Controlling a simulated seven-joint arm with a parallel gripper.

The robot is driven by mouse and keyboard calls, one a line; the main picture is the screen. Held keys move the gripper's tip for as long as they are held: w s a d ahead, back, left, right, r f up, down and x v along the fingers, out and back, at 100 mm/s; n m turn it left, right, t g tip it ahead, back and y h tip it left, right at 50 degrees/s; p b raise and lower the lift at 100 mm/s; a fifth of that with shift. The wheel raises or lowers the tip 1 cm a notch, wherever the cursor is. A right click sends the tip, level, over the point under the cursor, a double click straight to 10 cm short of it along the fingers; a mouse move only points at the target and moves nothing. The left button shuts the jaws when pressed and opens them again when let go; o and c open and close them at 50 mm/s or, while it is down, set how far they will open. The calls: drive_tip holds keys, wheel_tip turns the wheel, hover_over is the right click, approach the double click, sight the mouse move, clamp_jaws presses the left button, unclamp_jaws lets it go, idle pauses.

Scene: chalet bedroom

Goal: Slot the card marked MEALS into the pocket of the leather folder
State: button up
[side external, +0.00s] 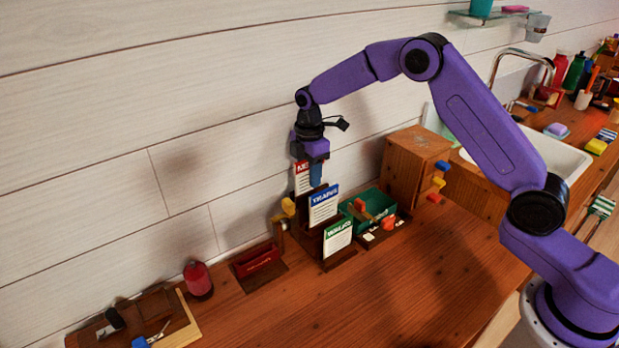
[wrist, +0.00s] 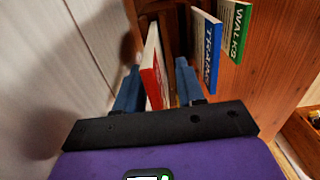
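The card with a red band, its lettering starting "ME" (side external: 302,178), stands upright at the back of a dark brown stepped rack (side external: 310,243). In the wrist view this card (wrist: 154,72) shows its red edge between my fingers. My gripper (wrist: 158,85) is open, with one blue finger on each side of the card and gaps visible beside it. In the side view my gripper (side external: 316,172) points down at the card, partly covering it.
The blue TRAINS card (side external: 323,206) and green WALKS card (side external: 337,238) stand in front in the rack. A green bin (side external: 372,205) and wooden box (side external: 412,170) are to the right. The wall is close behind.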

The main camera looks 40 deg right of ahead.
drive_tip(key=shift+f, duration=0.25)
clamp_jaws()
drive_tip(key=shift+r, duration=0.15)
